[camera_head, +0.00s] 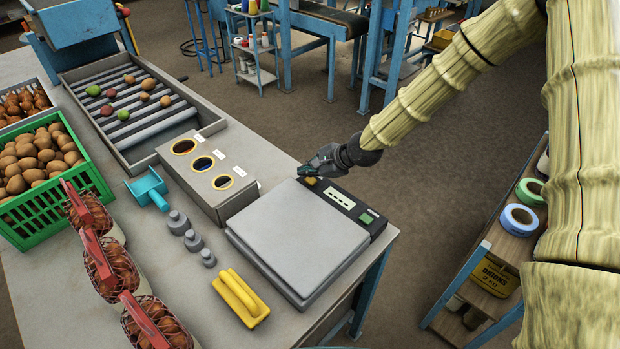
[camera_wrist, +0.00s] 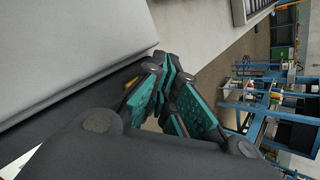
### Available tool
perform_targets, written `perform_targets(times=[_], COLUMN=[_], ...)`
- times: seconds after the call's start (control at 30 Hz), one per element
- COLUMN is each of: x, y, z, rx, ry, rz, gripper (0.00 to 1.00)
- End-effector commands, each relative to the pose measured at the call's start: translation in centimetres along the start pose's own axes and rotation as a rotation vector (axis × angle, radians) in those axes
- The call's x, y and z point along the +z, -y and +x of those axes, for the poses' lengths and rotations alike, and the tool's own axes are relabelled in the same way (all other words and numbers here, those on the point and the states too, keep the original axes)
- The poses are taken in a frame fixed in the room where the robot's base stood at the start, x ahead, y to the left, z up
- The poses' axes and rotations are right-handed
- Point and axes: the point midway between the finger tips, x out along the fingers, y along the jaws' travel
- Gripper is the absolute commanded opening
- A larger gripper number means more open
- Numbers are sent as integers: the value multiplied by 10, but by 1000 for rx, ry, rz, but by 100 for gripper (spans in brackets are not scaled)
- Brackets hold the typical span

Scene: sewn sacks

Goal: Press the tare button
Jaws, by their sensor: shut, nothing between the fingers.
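The scale (camera_head: 298,238) has a bare grey plate and a dark control strip along its far right side. On the strip are an orange button (camera_head: 310,181), a pale display (camera_head: 340,199) and a green button (camera_head: 367,218). I cannot read which button is tare. My gripper (camera_head: 306,171) is shut and empty, its fingertips close to the orange button. In the wrist view my gripper (camera_wrist: 166,66) has its teal-padded fingers together beside the scale's edge. A bit of the orange button (camera_wrist: 131,83) shows beside them; I cannot tell whether they touch.
A grey box with round holes (camera_head: 209,172) stands left of the scale. Weights (camera_head: 193,240), a yellow-handled tool (camera_head: 240,297) and netted sacks (camera_head: 112,268) are on the table (camera_head: 190,282). A shelf (camera_head: 500,250) with tape rolls stands to the right.

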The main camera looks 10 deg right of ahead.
Motion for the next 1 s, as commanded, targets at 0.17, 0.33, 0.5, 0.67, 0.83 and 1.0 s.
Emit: perform_targets(times=[0.17,0.33,0.5,0.67,0.83,1.0], x=[0,1,5,12,18,24], y=[0,0,5,12,18,24], z=[0,-1,-7,-16,-25,-33], rx=[0,0,0,-1,-1,0], ry=[0,0,0,0,0,0], rz=[0,0,1,0,0,1], gripper=[0,0,0,0,0,0])
